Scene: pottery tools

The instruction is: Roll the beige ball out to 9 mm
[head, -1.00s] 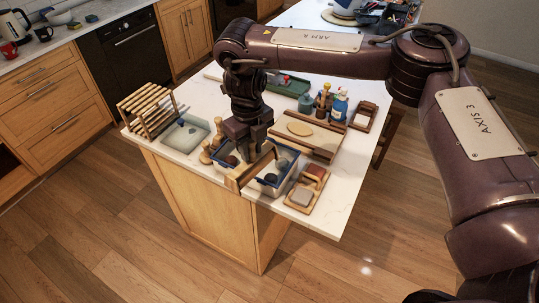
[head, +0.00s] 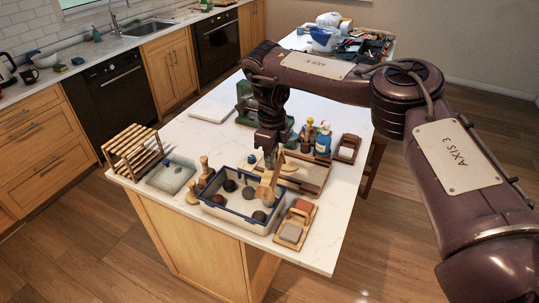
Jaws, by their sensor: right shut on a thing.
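My right gripper (head: 270,158) is shut on a flat wooden piece (head: 269,185), which looks like a slat. It holds the piece over the back right side of the blue-rimmed bin, at the near left side of the wooden work board (head: 314,181). The beige clay cannot be made out clearly now; the gripper and the held piece cover part of the board. The bin (head: 233,222) holds several dark, reddish and grey balls. My left gripper is not in view.
A wooden rack (head: 132,148) and a pale tray (head: 170,176) stand at the left. Wooden tools (head: 205,170) stand beside the bin. A blue bottle (head: 323,141) stands behind the board. A wooden holder with blocks (head: 296,224) lies front right.

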